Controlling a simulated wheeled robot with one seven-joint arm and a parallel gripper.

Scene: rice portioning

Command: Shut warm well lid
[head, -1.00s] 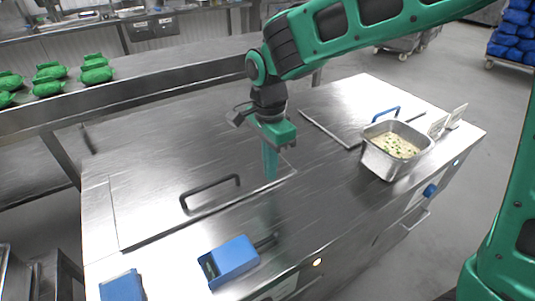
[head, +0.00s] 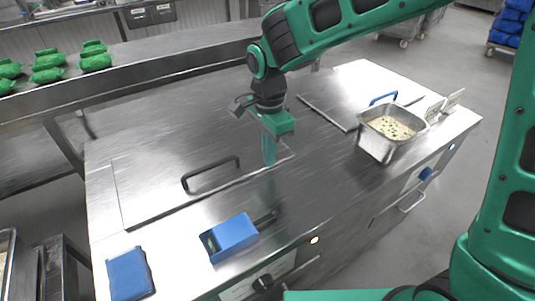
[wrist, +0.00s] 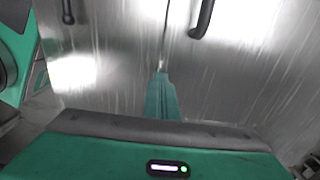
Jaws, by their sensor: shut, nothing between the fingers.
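A flat steel lid (head: 150,190) with a black bar handle (head: 211,173) lies level on the left part of the steel counter. A second flat lid (head: 335,105) with a blue handle (head: 383,98) lies on the right part; I cannot tell which one is the warm well lid. My gripper (head: 268,160) is shut and empty, pointing down near the right end of the left lid, right of the black handle. In the wrist view the shut fingers (wrist: 160,98) point at bare steel, with a black handle (wrist: 203,18) above and to the right. Contact with the steel cannot be told.
A steel pan (head: 378,149) of rice with green bits stands at the right, by small white cards (head: 446,103). A blue box-like tool (head: 230,237) and a blue pad (head: 130,275) lie along the front edge. Green bundles (head: 95,62) sit on the rear shelf.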

